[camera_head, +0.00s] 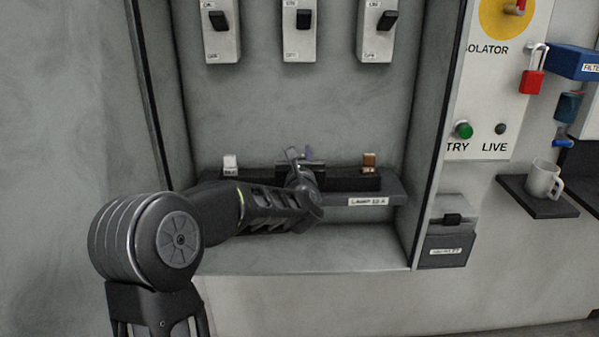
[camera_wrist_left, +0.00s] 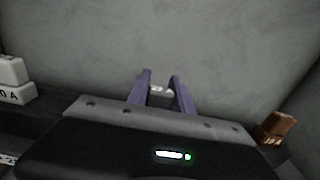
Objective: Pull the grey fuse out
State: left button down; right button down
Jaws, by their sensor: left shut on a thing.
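My left gripper (camera_head: 300,155) reaches into the grey cabinet recess, over the middle of the dark fuse block (camera_head: 345,181). In the left wrist view its two purple-grey fingers (camera_wrist_left: 161,83) are closed on a small pale grey piece (camera_wrist_left: 160,91), which I take to be the grey fuse. Most of that fuse is hidden by the fingers and gripper body. I cannot tell whether it is still seated in the block. My right gripper is out of view.
A white fuse (camera_head: 230,163) stands left of the gripper and a brown fuse (camera_head: 369,161) right. Recess side walls flank the block. Switches (camera_head: 298,30) hang above. A grey lidded box (camera_head: 449,232) and a mug (camera_head: 543,179) on a dark shelf are outside, right.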

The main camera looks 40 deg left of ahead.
pick_arm(q)
jog(key=shift+r, duration=0.7)
dwell(0.5)
dwell(0.4)
jog(key=shift+r+p, duration=1.5)
jog(key=shift+r, duration=3.05)
